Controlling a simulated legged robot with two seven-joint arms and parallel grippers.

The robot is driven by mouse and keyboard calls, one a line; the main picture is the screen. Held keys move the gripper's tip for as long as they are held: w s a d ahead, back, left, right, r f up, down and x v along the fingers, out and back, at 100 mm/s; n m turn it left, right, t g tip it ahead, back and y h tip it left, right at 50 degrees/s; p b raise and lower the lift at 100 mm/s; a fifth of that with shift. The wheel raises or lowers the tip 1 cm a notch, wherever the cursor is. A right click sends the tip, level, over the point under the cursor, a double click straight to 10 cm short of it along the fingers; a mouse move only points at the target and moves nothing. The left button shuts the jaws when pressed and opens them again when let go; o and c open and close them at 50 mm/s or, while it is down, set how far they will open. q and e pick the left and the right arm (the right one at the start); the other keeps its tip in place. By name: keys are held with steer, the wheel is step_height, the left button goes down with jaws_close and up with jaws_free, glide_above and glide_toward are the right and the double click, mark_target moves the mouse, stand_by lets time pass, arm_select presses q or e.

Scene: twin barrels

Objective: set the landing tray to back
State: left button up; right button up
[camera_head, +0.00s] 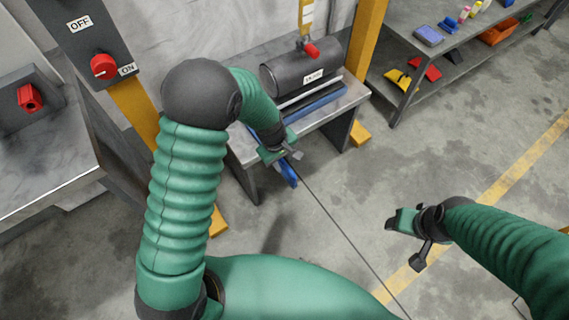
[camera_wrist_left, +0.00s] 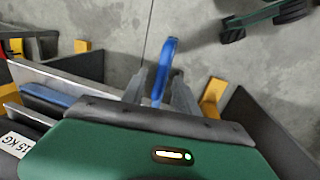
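A long blue tray (camera_head: 312,103), which I take for the landing tray, lies along the bench in front of a dark barrel (camera_head: 297,77). In the left wrist view a blue strip (camera_wrist_left: 48,95) shows beside the weight label. A blue handle (camera_head: 288,173) sticks out past the bench's front edge; it also shows in the left wrist view (camera_wrist_left: 165,62). My left gripper (camera_head: 292,153) is at this handle. Its fingers (camera_wrist_left: 160,92) are apart, one on each side of it, with gaps visible. My right gripper (camera_head: 405,240) is away over the floor; its finger opening is unclear.
The bench (camera_head: 243,149) has dark legs and yellow feet. An ON/OFF panel (camera_head: 82,38) with a red knob stands left. A shelf (camera_head: 394,107) with small items is right. The floor between is clear.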

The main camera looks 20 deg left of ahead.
arm_select(q)
steer(key=shift+w+f, duration=0.1)
steer(key=shift+f, duration=0.25)
steer(key=shift+r, duration=0.1)
steer(key=shift+c, duration=0.4)
steer(key=c, duration=0.7)
jaws_close()
